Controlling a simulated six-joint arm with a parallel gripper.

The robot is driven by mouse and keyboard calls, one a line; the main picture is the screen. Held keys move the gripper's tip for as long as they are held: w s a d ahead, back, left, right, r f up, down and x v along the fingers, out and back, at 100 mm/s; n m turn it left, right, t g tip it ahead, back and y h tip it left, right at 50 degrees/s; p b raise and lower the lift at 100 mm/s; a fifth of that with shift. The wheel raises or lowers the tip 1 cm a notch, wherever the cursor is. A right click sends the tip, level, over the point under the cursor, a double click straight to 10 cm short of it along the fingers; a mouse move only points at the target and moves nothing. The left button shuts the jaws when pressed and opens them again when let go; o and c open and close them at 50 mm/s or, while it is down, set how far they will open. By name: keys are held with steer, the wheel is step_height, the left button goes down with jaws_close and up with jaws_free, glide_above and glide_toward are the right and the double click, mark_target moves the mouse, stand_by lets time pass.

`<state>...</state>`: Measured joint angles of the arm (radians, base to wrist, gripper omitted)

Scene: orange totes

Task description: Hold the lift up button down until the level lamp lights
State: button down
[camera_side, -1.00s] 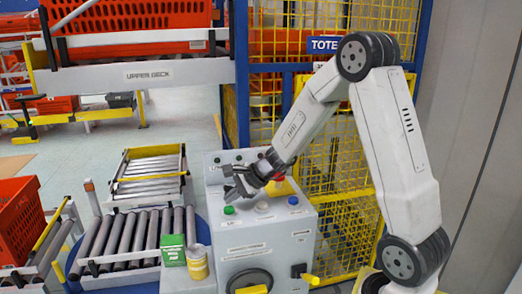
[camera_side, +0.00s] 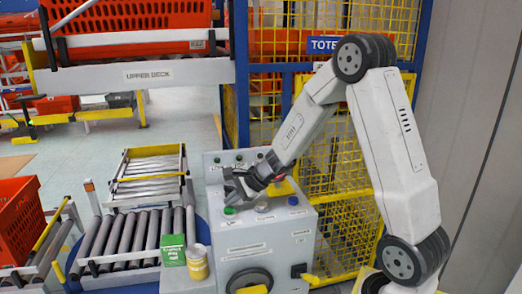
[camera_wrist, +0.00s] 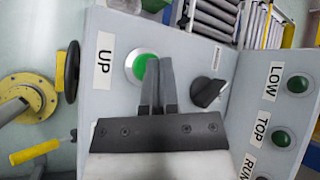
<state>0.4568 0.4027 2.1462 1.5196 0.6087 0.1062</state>
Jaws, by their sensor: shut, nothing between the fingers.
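The green UP button (camera_wrist: 142,66) sits in a pale ring on the grey control box, beside the UP label. It also shows in the side view (camera_side: 230,210). My gripper (camera_wrist: 159,62) is shut and empty, its tips overlapping the button's right part in the wrist view. In the side view my gripper (camera_side: 231,193) hangs just above the button; I cannot tell whether it touches. The LOW lamp (camera_wrist: 298,84) and TOP lamp (camera_wrist: 280,138) are dark green and look unlit. The RUN lamp is cut off at the frame's bottom edge.
A black selector knob (camera_wrist: 208,92) is right of my fingers. A blue button (camera_side: 293,201) is on the box top. A green carton (camera_side: 173,250) and a yellow can (camera_side: 197,264) stand left of the box. Roller conveyors (camera_side: 140,232) lie further left; yellow mesh fencing is behind.

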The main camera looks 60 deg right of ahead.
mark_target(232, 208)
steer(key=shift+f, duration=0.5)
stand_by(2.8)
steer(key=shift+r, duration=0.95)
steer(key=shift+r, duration=0.15)
steer(key=shift+r, duration=2.35)
steer(key=shift+a, duration=0.1)
